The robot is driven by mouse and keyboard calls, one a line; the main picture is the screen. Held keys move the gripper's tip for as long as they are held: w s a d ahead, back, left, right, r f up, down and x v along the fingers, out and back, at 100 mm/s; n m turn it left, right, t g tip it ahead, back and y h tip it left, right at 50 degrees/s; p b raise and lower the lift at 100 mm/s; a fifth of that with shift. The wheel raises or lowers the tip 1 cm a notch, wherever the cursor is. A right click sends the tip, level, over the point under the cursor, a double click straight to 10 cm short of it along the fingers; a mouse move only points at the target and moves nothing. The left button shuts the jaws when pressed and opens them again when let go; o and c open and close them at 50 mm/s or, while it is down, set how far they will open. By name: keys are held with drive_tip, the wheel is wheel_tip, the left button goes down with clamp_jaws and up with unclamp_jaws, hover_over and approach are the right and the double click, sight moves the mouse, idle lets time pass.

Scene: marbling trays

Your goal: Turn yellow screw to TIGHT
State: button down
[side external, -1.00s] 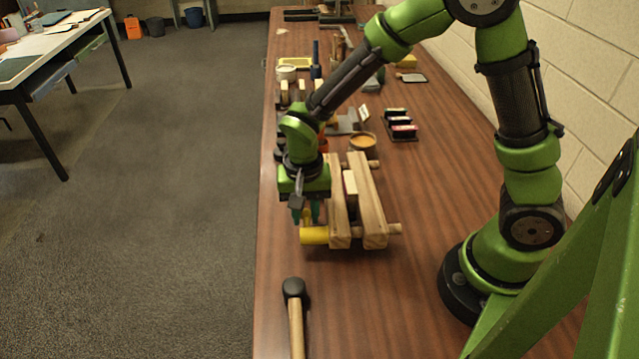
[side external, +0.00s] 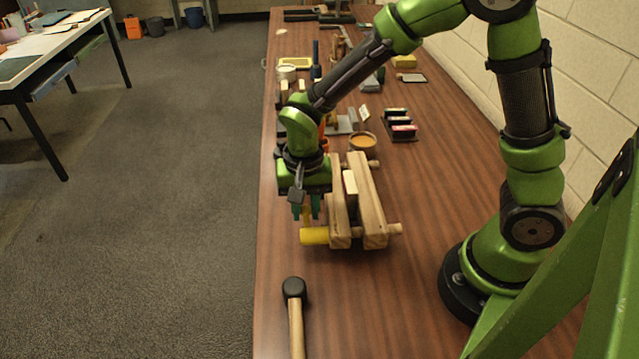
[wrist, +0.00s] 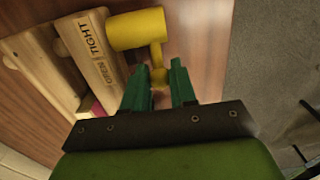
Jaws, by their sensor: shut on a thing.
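The yellow screw has a thick yellow cylinder (side external: 314,236) at the near left end of a wooden clamp (side external: 372,205). In the wrist view the yellow screw (wrist: 137,29) has a thin side bar ending in a yellow knob. My gripper (side external: 307,212) is over the screw, fingers pointing down. In the wrist view my gripper (wrist: 160,72) has its green fingers on either side of the knob and is shut on it.
A black-headed mallet (side external: 294,290) lies on the table in front of the clamp. An orange-filled bowl (side external: 362,142) and a dark rack (side external: 399,125) stand behind it. The table (side external: 440,190) is clear to the clamp's right. The table's left edge is close to my gripper.

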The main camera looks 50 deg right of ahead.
drive_tip(key=c, duration=1.2)
unclamp_jaws()
drive_tip(key=shift+a, duration=0.1)
drive_tip(key=shift+w+f, duration=0.1)
drive_tip(key=shift+f, duration=0.15)
clamp_jaws()
drive_tip(key=shift+s+r, duration=0.2)
drive_tip(key=shift+r, duration=0.3)
drive_tip(key=shift+a, duration=0.1)
